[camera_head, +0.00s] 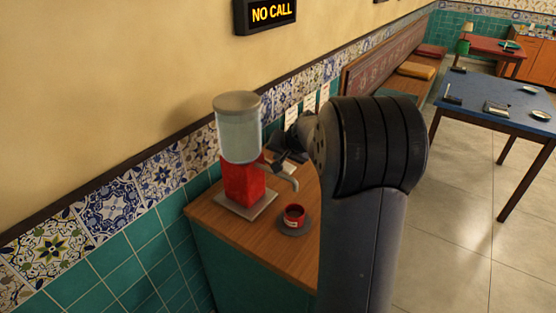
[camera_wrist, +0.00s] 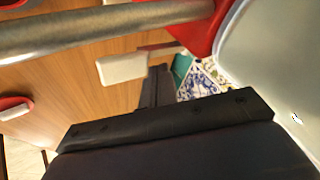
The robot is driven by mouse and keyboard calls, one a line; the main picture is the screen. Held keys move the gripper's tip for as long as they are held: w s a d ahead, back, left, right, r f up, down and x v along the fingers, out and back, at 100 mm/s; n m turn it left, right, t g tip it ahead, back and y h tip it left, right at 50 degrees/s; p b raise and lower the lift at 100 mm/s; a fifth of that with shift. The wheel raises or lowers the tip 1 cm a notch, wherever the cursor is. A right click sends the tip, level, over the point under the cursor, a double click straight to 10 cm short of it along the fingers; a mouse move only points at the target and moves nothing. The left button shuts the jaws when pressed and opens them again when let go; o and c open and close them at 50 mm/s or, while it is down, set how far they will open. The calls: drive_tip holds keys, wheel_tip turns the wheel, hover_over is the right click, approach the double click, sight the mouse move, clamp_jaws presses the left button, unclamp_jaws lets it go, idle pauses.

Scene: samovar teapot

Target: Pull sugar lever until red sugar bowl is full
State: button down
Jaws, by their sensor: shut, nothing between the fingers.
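The sugar dispenser has a clear jar (camera_head: 238,137) with a grey lid above a red body (camera_head: 243,184). A grey metal bar (camera_head: 284,176), spout or lever, sticks out from its right side and curves down. The red bowl (camera_head: 294,215) stands upright below the bar's end; its fill level is unclear. My gripper (camera_head: 272,158) is beside the dispenser near the bar, partly hidden by my arm. In the wrist view its dark fingers (camera_wrist: 157,86) are together and empty. A grey bar (camera_wrist: 105,28) crosses above them, and the red bowl (camera_wrist: 14,107) shows at the left edge.
The dispenser stands on a grey plate (camera_head: 246,206) on a wooden counter (camera_head: 224,222) against a tiled wall. The bowl rests on a dark round coaster (camera_head: 293,229). White cards (camera_head: 309,102) stand behind. A blue table (camera_head: 500,98) is at the right.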

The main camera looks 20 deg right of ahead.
drive_tip(key=shift+f+b, duration=0.75)
drive_tip(key=shift+f, duration=0.1)
idle(0.5)
drive_tip(key=shift+s+r, duration=0.1)
drive_tip(key=shift+r+p, duration=1.4)
drive_tip(key=shift+r, duration=0.45)
drive_tip(key=r+p, duration=0.2)
drive_tip(key=r, duration=0.1)
drive_tip(key=r+p, duration=0.1)
drive_tip(key=r, duration=0.1)
drive_tip(key=shift+w+a+p, duration=0.15)
drive_tip(key=shift+w+p, duration=0.15)
drive_tip(key=shift+p, duration=0.1)
drive_tip(key=shift+f, duration=0.15)
